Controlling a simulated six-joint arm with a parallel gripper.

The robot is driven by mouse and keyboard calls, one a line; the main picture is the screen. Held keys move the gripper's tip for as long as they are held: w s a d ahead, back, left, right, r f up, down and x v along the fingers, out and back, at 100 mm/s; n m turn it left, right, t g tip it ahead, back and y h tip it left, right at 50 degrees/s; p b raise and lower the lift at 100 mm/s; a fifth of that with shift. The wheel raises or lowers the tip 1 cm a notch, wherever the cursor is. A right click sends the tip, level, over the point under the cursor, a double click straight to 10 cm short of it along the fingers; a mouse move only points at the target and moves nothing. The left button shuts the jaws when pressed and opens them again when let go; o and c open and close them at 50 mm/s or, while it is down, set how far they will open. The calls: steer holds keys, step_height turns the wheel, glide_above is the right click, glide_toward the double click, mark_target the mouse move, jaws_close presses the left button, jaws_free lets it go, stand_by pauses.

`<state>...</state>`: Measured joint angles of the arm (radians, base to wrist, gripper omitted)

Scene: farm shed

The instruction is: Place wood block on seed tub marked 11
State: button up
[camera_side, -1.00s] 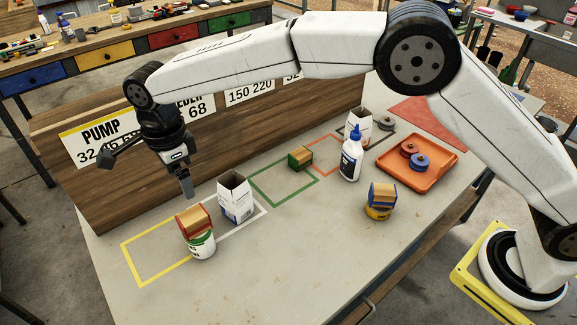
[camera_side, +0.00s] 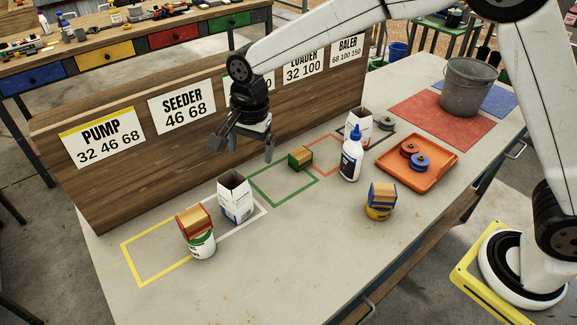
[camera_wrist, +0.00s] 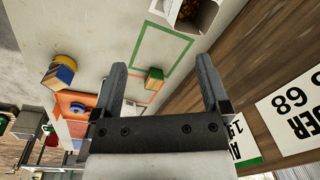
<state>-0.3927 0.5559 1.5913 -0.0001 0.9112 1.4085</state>
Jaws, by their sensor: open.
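A wood block with red sides (camera_side: 194,221) rests on a white and green tub (camera_side: 202,245) at the front left. A wood block with green sides (camera_side: 300,157) lies on the table at the green outline; it also shows between my fingers in the wrist view (camera_wrist: 154,79). A wood block with blue sides (camera_side: 382,195) sits on a yellow tub (camera_side: 378,212). I cannot read a number 11 on either tub. My gripper (camera_side: 244,150) is open and empty, above the table near the board, left of the green-sided block.
An open white carton (camera_side: 235,198) stands near the white outline. A glue bottle (camera_side: 351,155), another carton (camera_side: 360,128) and an orange tray (camera_side: 440,166) with spools stand to the right. A metal bucket (camera_side: 467,87) stands at the back. The sign board (camera_side: 160,135) runs along the rear.

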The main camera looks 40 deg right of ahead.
steer(key=s+d+f+n, duration=0.2)
steer(key=s+d+n, duration=0.3)
steer(key=s+d, duration=0.4)
steer(key=s+d+f+n+t, duration=0.1)
steer(key=s+d+f+n, duration=0.1)
steer(key=s+d+n, duration=0.4)
steer(key=s+d, duration=0.4)
steer(key=shift+d+n+t, duration=0.25)
steer(key=shift+n+t, duration=0.05)
steer(key=shift+f, duration=0.1)
